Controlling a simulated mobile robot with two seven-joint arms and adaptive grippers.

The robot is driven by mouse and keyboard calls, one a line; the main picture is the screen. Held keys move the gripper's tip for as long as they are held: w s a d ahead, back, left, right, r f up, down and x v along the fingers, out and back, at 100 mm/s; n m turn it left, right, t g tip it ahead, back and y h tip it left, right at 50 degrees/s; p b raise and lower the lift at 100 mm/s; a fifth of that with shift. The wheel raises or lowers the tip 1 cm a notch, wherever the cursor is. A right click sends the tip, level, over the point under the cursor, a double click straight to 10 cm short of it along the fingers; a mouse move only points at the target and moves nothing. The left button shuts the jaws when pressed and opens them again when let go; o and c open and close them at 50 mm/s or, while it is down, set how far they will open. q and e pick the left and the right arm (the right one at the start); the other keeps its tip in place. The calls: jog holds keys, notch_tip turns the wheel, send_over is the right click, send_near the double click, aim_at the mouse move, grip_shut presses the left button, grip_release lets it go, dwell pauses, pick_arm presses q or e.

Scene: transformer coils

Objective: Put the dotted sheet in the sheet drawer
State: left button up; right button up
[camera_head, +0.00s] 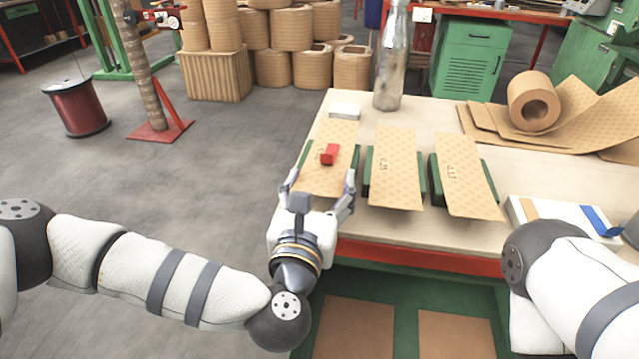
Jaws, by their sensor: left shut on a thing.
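Three tan patterned sheets lie side by side on green supports on the table. The leftmost dotted sheet (329,178) has a small red block (330,153) on it. The middle sheet (396,180) and the right sheet (468,188) carry small dark marks. My left gripper (320,187) is shut on the leftmost sheet, with one finger at each long side of its near end. Below the table top, an open green drawer space (406,318) shows two plain brown panels; I cannot tell whether it is the sheet drawer. My right gripper is out of view; only its arm shows at right.
A glass bottle (391,65) and a small white block (345,110) stand at the table's back left. A tan roll (533,101) lies on loose sheets at the back right. A white box (560,217) sits near my right arm. The floor at left is largely clear.

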pick_arm(q)
jog(key=shift+f, duration=0.25)
jog(key=o, duration=0.7)
jog(key=shift+o, duration=0.2)
